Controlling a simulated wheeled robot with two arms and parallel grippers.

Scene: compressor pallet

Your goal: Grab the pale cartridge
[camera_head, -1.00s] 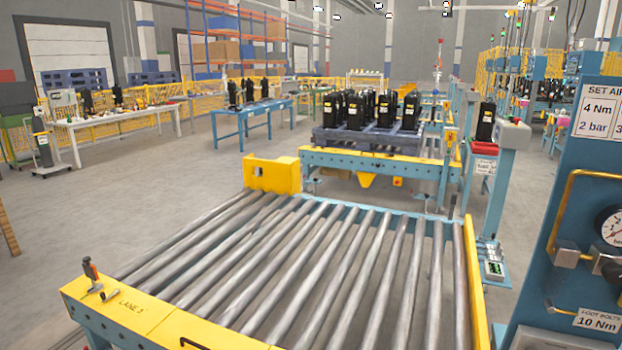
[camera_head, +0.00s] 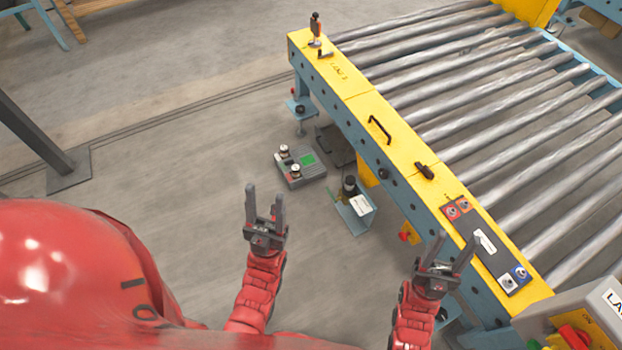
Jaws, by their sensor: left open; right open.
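I cannot make out a pale cartridge for sure in this view. My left gripper (camera_head: 264,198) is open and empty above the grey floor, left of the conveyor. My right gripper (camera_head: 454,243) is open and empty, with its fingertips overlapping the conveyor's yellow front edge in the picture. Both grippers point away from me.
A roller conveyor (camera_head: 362,92) with a yellow edge fills the right. A dark panel (camera_head: 487,250) with buttons and a pale label lies on that edge. A grey device (camera_head: 300,167) sits on the floor beside it. A grey box (camera_head: 585,320) stands lower right. Floor at left is mostly clear.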

